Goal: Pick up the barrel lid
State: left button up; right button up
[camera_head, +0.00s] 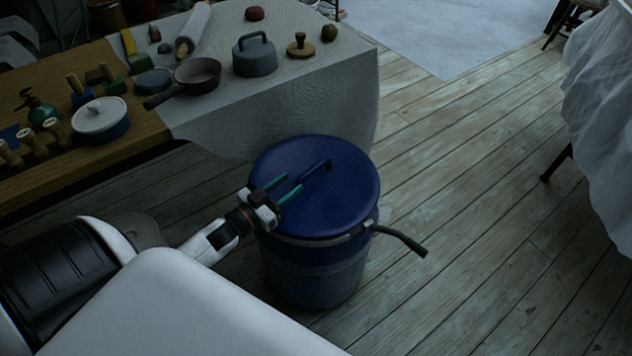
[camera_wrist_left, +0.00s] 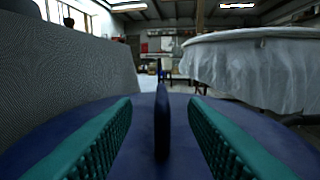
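The blue barrel lid (camera_head: 345,193) lies on top of the blue barrel (camera_head: 318,280), with an upright bar handle (camera_head: 318,168) at its middle. My left gripper (camera_head: 288,191) is above the near left part of the lid, its green fingers pointing at the handle. In the left wrist view the open fingers (camera_wrist_left: 160,140) stand apart, and the handle (camera_wrist_left: 161,122) shows edge-on between their lines, just beyond the tips or between them; I cannot tell exactly. Nothing is seen gripped. The right gripper is not in view.
A wooden table (camera_head: 140,130) with a grey cloth (camera_head: 330,90) stands behind the barrel, holding pots, a pan (camera_head: 190,78) and tools. A black lever (camera_head: 402,240) sticks out from the barrel's right side. A white-draped table (camera_head: 605,100) stands at right. The floor between is clear.

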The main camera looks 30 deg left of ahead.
aim_at(301, 179)
pick_arm(q)
jog(key=shift+x, duration=0.9)
jog(key=shift+f+b+x, duration=0.25)
jog(key=shift+b+x, duration=0.1)
jog(key=shift+x, duration=1)
jog(key=shift+f+b+x, duration=0.25)
jog(key=shift+b+x, duration=0.05)
jog(key=shift+x, duration=1)
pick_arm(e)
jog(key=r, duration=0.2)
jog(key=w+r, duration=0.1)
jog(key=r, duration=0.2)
pick_arm(q)
jog(key=shift+c, duration=0.3)
grip_shut()
jog(key=shift+r, duration=0.1)
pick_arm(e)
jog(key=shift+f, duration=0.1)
